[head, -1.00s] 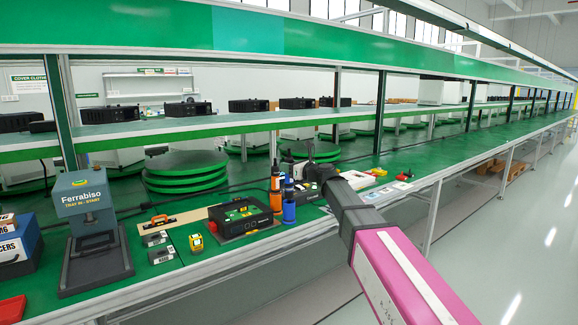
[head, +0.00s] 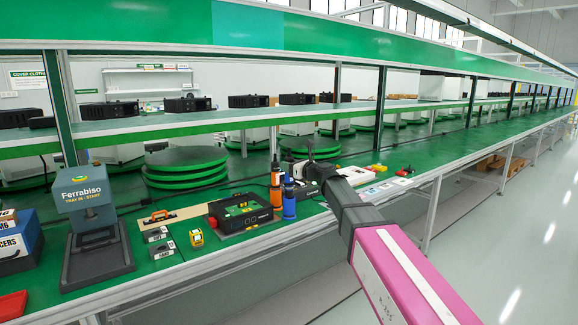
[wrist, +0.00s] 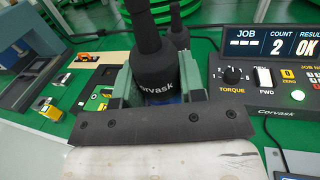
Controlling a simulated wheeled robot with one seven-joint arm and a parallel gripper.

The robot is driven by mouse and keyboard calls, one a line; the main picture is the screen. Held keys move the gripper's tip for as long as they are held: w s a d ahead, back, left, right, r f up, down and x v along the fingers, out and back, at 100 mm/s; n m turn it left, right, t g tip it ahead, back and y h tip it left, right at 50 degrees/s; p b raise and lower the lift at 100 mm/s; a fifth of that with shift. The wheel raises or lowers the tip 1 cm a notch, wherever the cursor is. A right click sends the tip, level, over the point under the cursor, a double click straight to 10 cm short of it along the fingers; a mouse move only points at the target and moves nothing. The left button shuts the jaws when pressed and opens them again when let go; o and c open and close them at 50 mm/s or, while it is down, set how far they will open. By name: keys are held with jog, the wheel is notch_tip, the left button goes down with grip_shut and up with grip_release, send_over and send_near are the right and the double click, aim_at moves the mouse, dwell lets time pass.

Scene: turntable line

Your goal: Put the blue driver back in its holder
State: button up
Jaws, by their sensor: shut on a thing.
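The blue driver (head: 289,203) stands upright at the front part of the bench in the head view, its black top up. In the wrist view its black, lettered body (wrist: 157,72) fills the space between the green fingers, with a little blue below. My gripper (wrist: 157,88) is shut on it. In the head view my gripper (head: 300,176) is at the driver's upper part. An orange driver (head: 275,192) stands close behind and left of it; a second black driver top (wrist: 178,28) shows behind in the wrist view. I cannot make out the holder or whether the driver's lower end touches anything.
A black device (head: 240,212) with a red part is just left of the drivers. A control box (wrist: 276,72) with display and torque knob is at right in the wrist view. A yellow tool (head: 196,237), small boxes and a grey press (head: 88,225) stand further left.

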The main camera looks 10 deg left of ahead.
jog(key=shift+f, duration=2.05)
jog(key=o, duration=1.1)
jog(key=shift+f, duration=0.1)
jog(key=v, duration=1)
jog(key=shift+s+d, duration=0.2)
jog(key=shift+d, duration=0.15)
jog(key=s+d+f+n+g+h, duration=0.2)
jog(key=s+d+f+n+h, duration=0.2)
jog(key=d+f+n, duration=0.6)
jog(key=s+d+f+n+g+h, duration=0.2)
jog(key=s+d+f+n+h, duration=0.3)
jog(key=f, duration=0.9)
jog(key=s+d+f+n+g+h, duration=0.2)
jog(key=s+d+f+n+h, duration=0.1)
jog(key=d, duration=0.7)
jog(key=s+d+f+n+g+h, duration=0.2)
jog(key=s+d+f+n, duration=0.3)
jog(key=d+f, duration=0.5)
jog(key=s+h, duration=0.1)
jog(key=s, duration=0.1)
jog(key=shift+s+n+h, duration=0.3)
jog(key=shift+s+h, duration=0.05)
jog(key=shift+h, duration=0.05)
